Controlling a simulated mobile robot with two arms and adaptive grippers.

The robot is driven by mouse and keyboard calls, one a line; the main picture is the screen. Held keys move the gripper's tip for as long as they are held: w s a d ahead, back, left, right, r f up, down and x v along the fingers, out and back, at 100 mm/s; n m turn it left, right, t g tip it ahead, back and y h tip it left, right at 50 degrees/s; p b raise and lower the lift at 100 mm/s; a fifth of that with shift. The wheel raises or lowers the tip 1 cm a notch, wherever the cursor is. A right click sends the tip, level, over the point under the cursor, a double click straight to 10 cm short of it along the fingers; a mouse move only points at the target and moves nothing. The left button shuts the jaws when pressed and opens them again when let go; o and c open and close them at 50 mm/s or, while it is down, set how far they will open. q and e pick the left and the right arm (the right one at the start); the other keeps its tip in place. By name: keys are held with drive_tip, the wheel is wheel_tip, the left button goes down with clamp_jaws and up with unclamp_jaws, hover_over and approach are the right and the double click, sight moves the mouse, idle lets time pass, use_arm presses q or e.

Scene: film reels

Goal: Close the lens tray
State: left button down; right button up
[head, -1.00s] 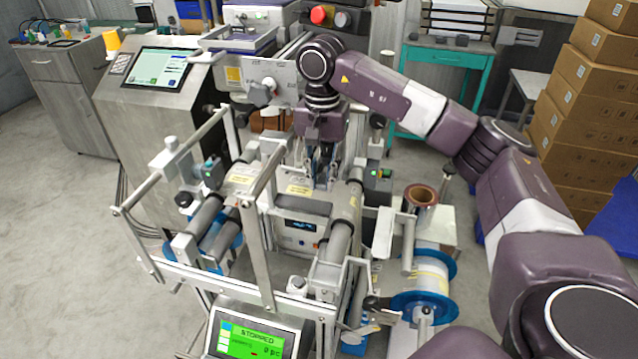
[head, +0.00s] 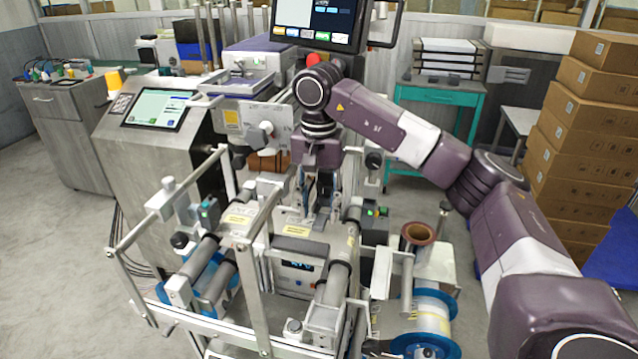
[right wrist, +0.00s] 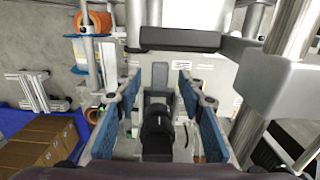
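I cannot tell for sure which part is the lens tray. In the right wrist view, a black rounded part (right wrist: 157,132) on a dark narrow mount sits between the fingers of my right gripper (right wrist: 158,82). The blue-padded fingers are spread, with visible gaps on both sides of that part. In the head view my right gripper (head: 319,192) points down over the middle of the film machine, behind a grey unit with a small lit display (head: 298,265). The arm and gripper hide what lies directly under them. My left gripper is not in view.
Metal rollers and an upright frame (head: 258,270) stand in front of the gripper. A blue-flanged reel (head: 428,318) and a copper-coloured roll (head: 418,233) are at right. A touchscreen console (head: 158,110) stands at left, stacked cartons (head: 590,130) at far right. Open floor lies at left.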

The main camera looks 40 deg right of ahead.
sight(319, 222)
wheel_tip(319, 222, up, 9)
idle(0.4)
idle(0.5)
